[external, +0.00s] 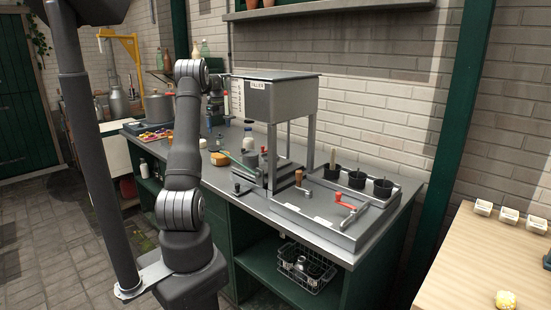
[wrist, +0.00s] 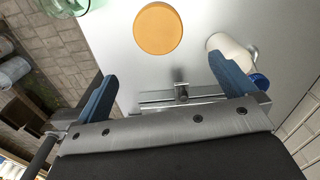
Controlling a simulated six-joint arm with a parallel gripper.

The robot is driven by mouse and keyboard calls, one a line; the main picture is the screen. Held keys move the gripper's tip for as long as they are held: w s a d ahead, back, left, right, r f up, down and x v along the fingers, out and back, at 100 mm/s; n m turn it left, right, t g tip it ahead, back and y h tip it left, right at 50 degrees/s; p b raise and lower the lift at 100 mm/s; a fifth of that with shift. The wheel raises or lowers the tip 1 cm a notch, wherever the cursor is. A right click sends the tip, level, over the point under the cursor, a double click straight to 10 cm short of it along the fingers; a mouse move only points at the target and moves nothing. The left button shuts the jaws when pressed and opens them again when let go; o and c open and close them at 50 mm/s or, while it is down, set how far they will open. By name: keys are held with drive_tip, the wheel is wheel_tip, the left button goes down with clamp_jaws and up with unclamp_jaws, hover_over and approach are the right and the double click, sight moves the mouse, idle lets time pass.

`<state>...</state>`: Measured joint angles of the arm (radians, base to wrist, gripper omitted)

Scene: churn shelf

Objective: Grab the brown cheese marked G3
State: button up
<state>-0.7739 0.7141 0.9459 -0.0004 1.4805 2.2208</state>
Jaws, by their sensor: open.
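A round orange-brown disc, likely a cheese (wrist: 157,28), lies flat on the metal counter in the wrist view. It appears to be the orange round piece (external: 219,159) on the counter in the external view. No G3 mark can be read on it. My gripper (wrist: 165,88) is open and empty, its blue fingers wide apart, with the disc beyond the fingertips. In the external view my gripper (external: 215,119) is small and partly hidden behind my arm, above the counter and behind the disc.
A grey filler box (external: 275,98) on legs stands to the right. A pot (external: 158,107) and a colourful tray (external: 155,137) are at left.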

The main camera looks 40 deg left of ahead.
approach(221, 156)
drive_tip(key=f, duration=0.2)
drive_tip(key=w+a+f, duration=0.1)
drive_tip(key=f, duration=0.1)
drive_tip(key=w+a+f, duration=0.1)
drive_tip(key=f, duration=0.1)
drive_tip(key=shift+a, duration=0.2)
drive_tip(key=shift+s+a+f, duration=0.1)
drive_tip(key=shift+f, duration=1.3)
drive_tip(key=shift+s+a+f, duration=0.1)
drive_tip(key=shift+f, duration=1.3)
drive_tip(key=shift+r, duration=0.1)
drive_tip(key=c, duration=1)
